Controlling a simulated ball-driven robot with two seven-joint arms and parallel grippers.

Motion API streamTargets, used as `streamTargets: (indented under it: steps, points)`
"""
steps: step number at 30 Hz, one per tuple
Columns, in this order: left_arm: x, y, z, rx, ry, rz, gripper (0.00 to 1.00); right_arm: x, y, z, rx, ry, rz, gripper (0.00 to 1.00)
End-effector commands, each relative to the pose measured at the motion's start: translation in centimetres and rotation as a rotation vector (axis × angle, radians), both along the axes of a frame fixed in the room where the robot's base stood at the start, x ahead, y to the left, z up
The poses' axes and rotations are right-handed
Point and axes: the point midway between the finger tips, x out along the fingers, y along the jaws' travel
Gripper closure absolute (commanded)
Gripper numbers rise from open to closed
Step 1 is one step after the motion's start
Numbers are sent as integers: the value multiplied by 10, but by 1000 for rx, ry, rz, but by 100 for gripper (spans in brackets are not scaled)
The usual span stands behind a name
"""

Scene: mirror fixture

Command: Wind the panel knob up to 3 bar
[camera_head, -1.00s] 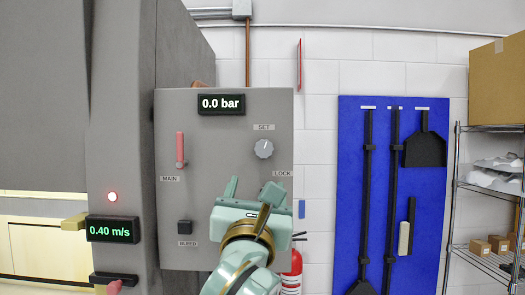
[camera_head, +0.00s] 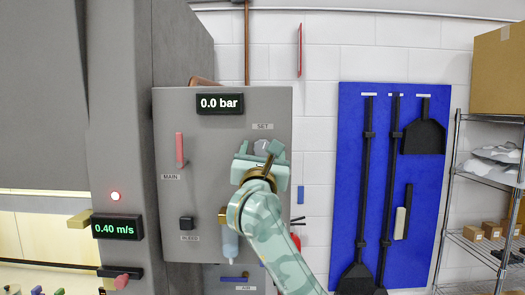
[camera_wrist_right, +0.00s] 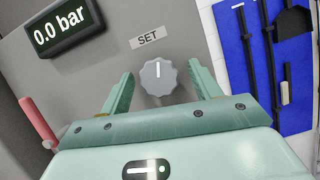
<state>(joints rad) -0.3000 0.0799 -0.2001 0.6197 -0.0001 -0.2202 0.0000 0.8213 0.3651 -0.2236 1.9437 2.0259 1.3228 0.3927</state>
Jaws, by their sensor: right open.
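The grey panel knob (camera_head: 264,147) sits under the SET label on the grey panel (camera_head: 205,205). In the right wrist view the knob (camera_wrist_right: 158,77) is scalloped, with a white mark pointing up. The display (camera_head: 220,103) reads 0.0 bar, and it also shows in the wrist view (camera_wrist_right: 63,26). My right gripper (camera_head: 260,150) is in front of the knob and hides its lower part. In the wrist view its fingers (camera_wrist_right: 162,88) are open, one on each side of the knob, with gaps; contact does not show. My left gripper is not in view.
A red MAIN lever (camera_head: 180,149) and a black BLEED button (camera_head: 186,223) are on the panel's left side. A display reading 0.40 m/s (camera_head: 117,228) is further left. A blue tool board (camera_head: 377,190) and a wire shelf (camera_head: 475,160) stand right.

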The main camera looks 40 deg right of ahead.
Motion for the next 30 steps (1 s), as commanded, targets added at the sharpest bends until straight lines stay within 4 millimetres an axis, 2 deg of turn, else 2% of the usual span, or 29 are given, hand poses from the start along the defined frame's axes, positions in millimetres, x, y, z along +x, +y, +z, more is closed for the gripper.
streamTargets:
  steps: [2,6,7,17,23,30]
  points:
    - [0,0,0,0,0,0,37,0,0,0,0,0,0,40]
    - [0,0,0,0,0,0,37,0,0,0,0,0,0,79]
    - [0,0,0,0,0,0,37,0,0,0,0,0,0,82]
    - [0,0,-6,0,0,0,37,0,1,-2,27,-19,-1,82]
    - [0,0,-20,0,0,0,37,0,2,-3,109,-78,2,82]
    - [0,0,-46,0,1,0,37,1,3,-4,274,-198,3,82]
